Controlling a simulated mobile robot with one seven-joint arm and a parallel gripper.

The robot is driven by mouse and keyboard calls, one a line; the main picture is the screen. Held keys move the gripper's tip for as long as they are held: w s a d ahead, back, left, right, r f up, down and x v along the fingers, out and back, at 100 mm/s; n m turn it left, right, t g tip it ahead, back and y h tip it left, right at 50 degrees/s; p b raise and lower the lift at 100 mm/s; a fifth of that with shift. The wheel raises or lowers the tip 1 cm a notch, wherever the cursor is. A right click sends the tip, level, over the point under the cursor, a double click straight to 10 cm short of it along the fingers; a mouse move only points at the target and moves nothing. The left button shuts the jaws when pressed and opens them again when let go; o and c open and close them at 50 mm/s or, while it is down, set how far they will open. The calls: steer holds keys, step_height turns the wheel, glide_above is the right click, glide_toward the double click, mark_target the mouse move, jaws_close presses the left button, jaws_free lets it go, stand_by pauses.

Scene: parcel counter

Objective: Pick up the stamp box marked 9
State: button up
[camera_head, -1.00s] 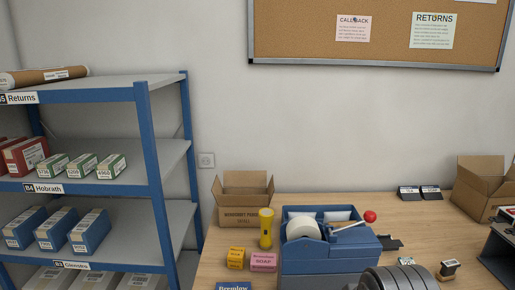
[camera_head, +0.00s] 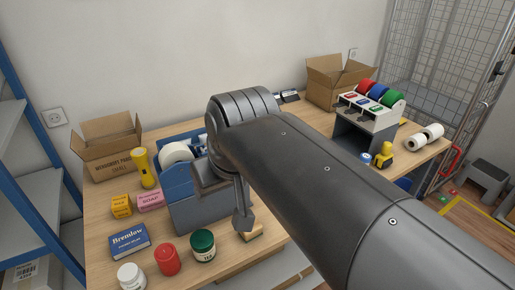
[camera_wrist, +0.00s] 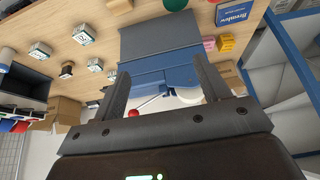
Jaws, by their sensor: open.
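Several small pale stamp boxes with printed faces stand on the wooden counter in the wrist view, among them one box (camera_wrist: 84,35), another box (camera_wrist: 40,50) and a third box (camera_wrist: 95,64). I cannot read a 9 on any of them. In the head view my arm hides most of that part of the counter. My gripper (camera_wrist: 160,80) is open and empty, its two fingers apart over the blue tape dispenser. In the head view my gripper (camera_head: 243,218) hangs beside the dispenser's right side, its fingers partly seen edge-on.
The blue tape dispenser (camera_head: 181,203) stands mid-counter. A yellow torch (camera_head: 146,168), a pink soap box (camera_head: 150,201), a blue Bremlow box (camera_head: 129,242) and red (camera_head: 167,260) and green (camera_head: 203,246) jars stand left and front.

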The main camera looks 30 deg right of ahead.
steer(key=w+d+r, duration=0.2)
steer(key=w+d, duration=0.3)
steer(key=w, duration=0.4)
steer(key=w+d+r+g, duration=0.1)
steer(key=w+d, duration=0.4)
steer(key=w, duration=0.4)
steer(key=w+d+r, duration=0.2)
steer(key=w+d, duration=0.4)
steer(key=w, duration=0.3)
steer(key=w+d+f, duration=0.3)
steer(key=w+d, duration=0.2)
steer(key=d, duration=0.3)
steer(key=w+d+f, duration=0.4)
steer(key=w+d, duration=0.1)
steer(key=d, duration=0.3)
steer(key=shift+m, duration=0.3)
steer(key=f, duration=0.6)
steer(key=w+f, duration=0.1)
steer(key=f, duration=0.6)
steer(key=w+f, duration=0.1)
steer(key=f, duration=0.6)
steer(key=shift+a, duration=0.1)
steer(key=x, duration=0.5)
steer(key=shift+w+a+f, duration=0.2)
steer(key=shift+f, duration=0.15)
steer(key=c, duration=1.1)
